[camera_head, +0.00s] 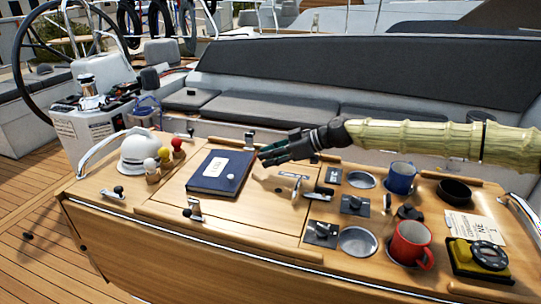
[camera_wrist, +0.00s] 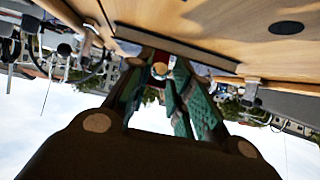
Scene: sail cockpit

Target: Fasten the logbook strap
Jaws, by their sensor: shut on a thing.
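The dark blue logbook (camera_head: 210,184) lies flat on the wooden table, with a white label and a small pale round stud on its cover. A tan strap-like piece (camera_head: 270,184) with a pale round end lies just right of the book, under my gripper, and does not cross the cover. My gripper (camera_head: 264,158) reaches in from the right, its fingertips near the book's right edge. In the wrist view its green fingers (camera_wrist: 160,72) close around a small pale round thing, which seems to be part of the strap; the contact is hard to make out.
A white helmet-like dome (camera_head: 137,153) and red, yellow and white knobs stand left of the book. A blue mug (camera_head: 401,178), a red mug (camera_head: 410,245), round recesses and latches fill the right side. A latch (camera_head: 194,210) sits in front of the book.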

